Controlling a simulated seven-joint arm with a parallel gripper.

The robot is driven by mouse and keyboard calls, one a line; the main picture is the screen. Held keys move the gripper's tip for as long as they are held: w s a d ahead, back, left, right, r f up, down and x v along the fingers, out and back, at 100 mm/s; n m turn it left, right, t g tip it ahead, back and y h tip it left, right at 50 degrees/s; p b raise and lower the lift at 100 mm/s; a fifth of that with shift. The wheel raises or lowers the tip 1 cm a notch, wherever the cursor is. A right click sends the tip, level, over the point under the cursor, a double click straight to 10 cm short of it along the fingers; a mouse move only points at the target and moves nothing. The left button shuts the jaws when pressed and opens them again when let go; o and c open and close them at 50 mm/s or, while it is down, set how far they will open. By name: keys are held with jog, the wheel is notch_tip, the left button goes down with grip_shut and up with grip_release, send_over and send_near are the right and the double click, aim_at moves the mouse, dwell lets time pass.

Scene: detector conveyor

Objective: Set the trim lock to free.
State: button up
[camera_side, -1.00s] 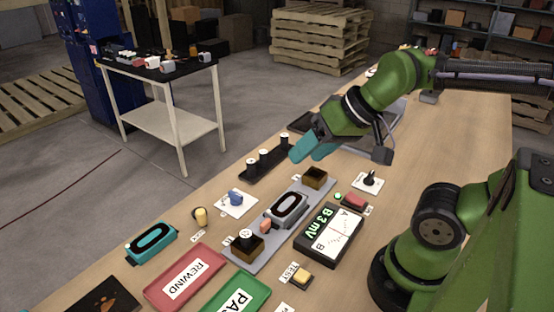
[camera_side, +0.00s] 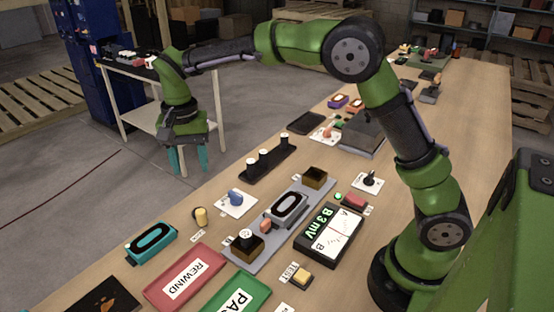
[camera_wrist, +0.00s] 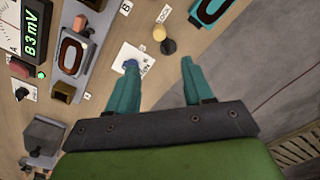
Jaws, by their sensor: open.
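My gripper (camera_side: 188,163) is open and empty, its teal fingers pointing down in the side view, left of the bench's long edge. In the wrist view my gripper (camera_wrist: 158,72) shows two separated fingers. A small yellow knob with a dark round part (camera_side: 200,216) stands near that edge, with a small label (camera_side: 197,236) beside it; it also shows in the wrist view (camera_wrist: 159,33). A blue knob (camera_side: 236,197) sits on a white plate just right of it, also in the wrist view (camera_wrist: 131,66).
A grey rail (camera_side: 268,238) carries a counter block and brown boxes. A dark rack (camera_side: 270,164) with white-topped pegs, a B3mV display (camera_side: 329,232), a red REWIND tray (camera_side: 185,279) and a teal ring block (camera_side: 152,242) stand around. A white side table (camera_side: 170,98) is behind.

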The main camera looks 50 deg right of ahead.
aim_at(200, 210)
jog(key=shift+m, duration=0.8)
notch_tip(200, 210, down, 15)
jog(key=shift+f, duration=0.2)
grip_shut()
